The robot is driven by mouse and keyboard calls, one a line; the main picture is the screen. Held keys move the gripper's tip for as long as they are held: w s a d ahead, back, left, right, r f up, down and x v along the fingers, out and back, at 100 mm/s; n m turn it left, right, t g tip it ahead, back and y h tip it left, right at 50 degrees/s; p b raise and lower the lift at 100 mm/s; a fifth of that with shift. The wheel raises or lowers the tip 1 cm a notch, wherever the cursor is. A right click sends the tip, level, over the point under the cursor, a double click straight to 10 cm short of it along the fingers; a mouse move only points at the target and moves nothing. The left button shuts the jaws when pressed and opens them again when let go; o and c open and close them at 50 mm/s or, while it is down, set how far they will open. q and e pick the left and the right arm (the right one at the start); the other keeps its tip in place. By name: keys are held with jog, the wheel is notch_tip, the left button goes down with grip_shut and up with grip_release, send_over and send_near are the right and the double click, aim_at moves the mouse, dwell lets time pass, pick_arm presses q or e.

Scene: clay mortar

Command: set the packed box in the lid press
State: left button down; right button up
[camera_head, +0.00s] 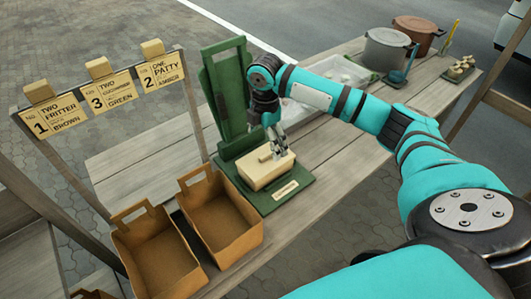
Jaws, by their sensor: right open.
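The packed box (262,176), a small cream box with a raised piece on top, sits on the base (300,189) of the green lid press. The press's tall green back (225,95) stands behind it, with a small label plate on the front of its base. My right gripper (276,150) is open, pointing down just above the box. Its fingertips are close around the raised piece; I cannot tell whether they touch it. My left gripper is not in view.
Two brown open carriers (222,240) stand at the front left of the wooden table (345,165). A rail with order cards (110,92) rises at the left. A pale tray (335,75), a grey pot (385,52) and a brown pot (420,32) stand at the back.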

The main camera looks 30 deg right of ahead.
jog(key=shift+r, duration=1.4)
